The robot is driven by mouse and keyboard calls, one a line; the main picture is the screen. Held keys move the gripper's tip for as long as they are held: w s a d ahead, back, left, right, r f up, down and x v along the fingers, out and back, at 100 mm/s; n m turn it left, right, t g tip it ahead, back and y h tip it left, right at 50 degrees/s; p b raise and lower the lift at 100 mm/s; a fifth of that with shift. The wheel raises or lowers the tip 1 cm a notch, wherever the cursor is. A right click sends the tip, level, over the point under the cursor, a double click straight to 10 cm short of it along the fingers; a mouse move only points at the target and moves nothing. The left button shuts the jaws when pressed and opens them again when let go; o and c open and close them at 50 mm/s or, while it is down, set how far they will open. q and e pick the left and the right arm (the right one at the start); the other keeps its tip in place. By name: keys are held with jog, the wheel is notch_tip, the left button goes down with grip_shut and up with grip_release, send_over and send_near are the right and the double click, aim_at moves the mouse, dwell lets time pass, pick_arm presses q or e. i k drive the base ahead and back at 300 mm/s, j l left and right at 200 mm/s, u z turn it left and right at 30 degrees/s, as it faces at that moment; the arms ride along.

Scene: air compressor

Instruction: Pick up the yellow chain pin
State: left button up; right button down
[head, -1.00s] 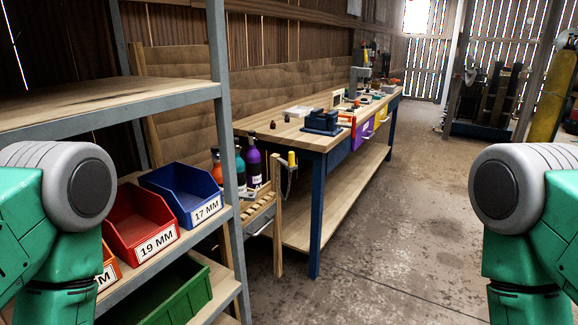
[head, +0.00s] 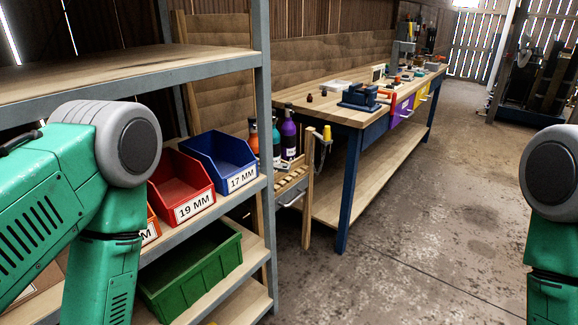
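The yellow chain pin (head: 327,133) is small and sits upright at the top of a wooden post, just in front of the workbench's near left end. A dark chain appears to hang beside it. Green parts of my two arms show at the left and right edges of the head view. Neither gripper is in the picture, and no gripper is seen near the pin.
A metal shelf (head: 263,120) with red (head: 178,187), blue (head: 218,162) and green (head: 195,272) bins stands at left. Bottles (head: 288,135) stand behind the post. The workbench (head: 315,103) carries a blue vise (head: 358,97). The concrete floor (head: 420,240) at right is clear.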

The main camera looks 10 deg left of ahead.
aim_at(327, 129)
jog(key=i+l+u, duration=0.3)
jog(key=i+l, duration=0.7)
jog(key=i, duration=0.1)
